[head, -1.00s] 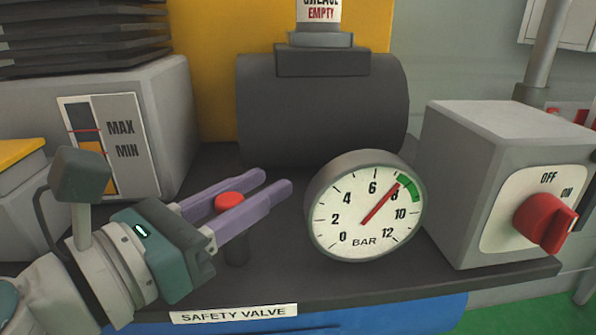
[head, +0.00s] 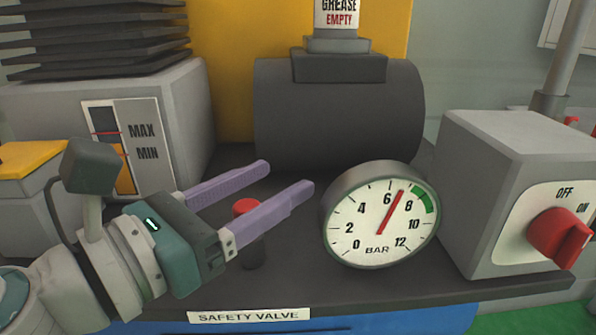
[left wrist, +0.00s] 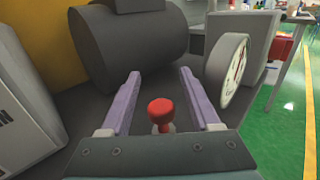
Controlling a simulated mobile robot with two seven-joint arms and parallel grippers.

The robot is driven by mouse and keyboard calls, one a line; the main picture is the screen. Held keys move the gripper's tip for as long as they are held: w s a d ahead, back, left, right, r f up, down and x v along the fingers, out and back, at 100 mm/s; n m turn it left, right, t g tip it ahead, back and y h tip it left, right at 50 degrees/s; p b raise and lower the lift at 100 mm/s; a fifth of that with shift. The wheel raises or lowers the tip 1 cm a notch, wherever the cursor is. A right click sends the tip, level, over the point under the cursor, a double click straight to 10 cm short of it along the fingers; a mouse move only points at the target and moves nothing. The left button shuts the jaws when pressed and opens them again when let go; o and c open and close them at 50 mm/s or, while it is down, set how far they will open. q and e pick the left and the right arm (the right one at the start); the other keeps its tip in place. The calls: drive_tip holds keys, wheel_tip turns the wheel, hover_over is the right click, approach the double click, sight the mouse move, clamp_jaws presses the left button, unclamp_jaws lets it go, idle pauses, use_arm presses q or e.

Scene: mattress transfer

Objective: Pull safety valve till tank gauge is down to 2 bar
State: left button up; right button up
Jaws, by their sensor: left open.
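The safety valve shows as a red knob (head: 246,206) on a dark post behind the "SAFETY VALVE" label (head: 248,315). My left gripper (head: 285,176) is open, its two purple fingers apart on either side of the knob. In the left wrist view the red knob (left wrist: 160,108) stands between the fingers with a gap on both sides. The tank gauge (head: 378,215) is a round white dial; its red needle points between 6 and 8 bar, near 7. A finger partly hides the valve post in the head view. My right gripper is not in view.
A grey box with a red OFF/ON switch (head: 559,238) stands right of the gauge. A dark tank (head: 340,110) with a "GREASE EMPTY" container (head: 338,18) is behind. A grey box with a MAX/MIN level window (head: 122,145) is at left.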

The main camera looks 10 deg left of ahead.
use_arm(q)
drive_tip(key=b+v, duration=0.1)
drive_tip(key=v, duration=0.7)
drive_tip(key=shift+s+a+f+b, duration=0.1)
drive_tip(key=shift+s+a+b, duration=0.1)
drive_tip(key=shift+s+b, duration=0.15)
drive_tip(key=shift+s+a, duration=0.15)
drive_tip(key=shift+s, duration=0.15)
